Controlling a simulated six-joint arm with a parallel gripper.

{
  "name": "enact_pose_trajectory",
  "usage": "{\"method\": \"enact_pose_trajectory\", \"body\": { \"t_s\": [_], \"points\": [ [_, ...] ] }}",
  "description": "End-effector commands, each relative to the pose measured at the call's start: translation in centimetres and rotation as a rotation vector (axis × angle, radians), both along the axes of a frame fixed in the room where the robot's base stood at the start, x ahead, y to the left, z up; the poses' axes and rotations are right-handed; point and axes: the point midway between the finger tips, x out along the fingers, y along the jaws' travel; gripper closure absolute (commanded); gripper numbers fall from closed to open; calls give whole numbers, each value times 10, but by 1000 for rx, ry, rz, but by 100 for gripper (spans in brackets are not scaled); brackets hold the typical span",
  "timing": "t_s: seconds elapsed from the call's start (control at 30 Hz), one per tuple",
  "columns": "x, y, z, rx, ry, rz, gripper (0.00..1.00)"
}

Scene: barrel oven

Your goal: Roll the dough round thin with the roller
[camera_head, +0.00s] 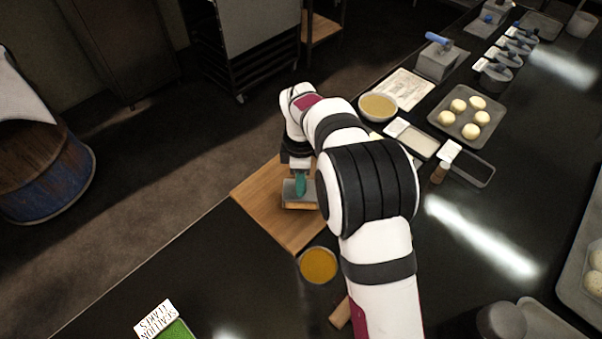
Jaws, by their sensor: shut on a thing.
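My gripper (299,170) points down over a wooden board (262,212) at the counter's near-left edge. It is shut on the teal upright handle (300,185) of a grey, block-like tool, which I take to be the roller (290,196). A tan strip shows along the tool's lower edge; I cannot tell whether it is part of the tool, dough or board. The dough round cannot be made out on the board; the tool and my arm cover part of that area.
A bowl of orange-yellow contents (319,265) stands by the board's near corner. A tan bowl (378,107), a pale-filled tray (412,138) and a tray of dough balls (441,118) lie beyond. A green container (178,331) is at the front. Bare counter lies front-left.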

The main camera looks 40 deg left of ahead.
Motion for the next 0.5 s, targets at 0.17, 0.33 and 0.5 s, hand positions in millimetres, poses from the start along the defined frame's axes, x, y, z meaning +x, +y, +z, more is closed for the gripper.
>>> {"method": "enact_pose_trajectory", "body": {
  "t_s": [0.17, 0.33, 0.5],
  "points": [
    [-1, -1, 1, 1, 0, -1, 100],
    [7, 7, -2, 3, 0, -1, 100],
    [12, 12, -3, 1, 0, -1, 100]
  ]
}}
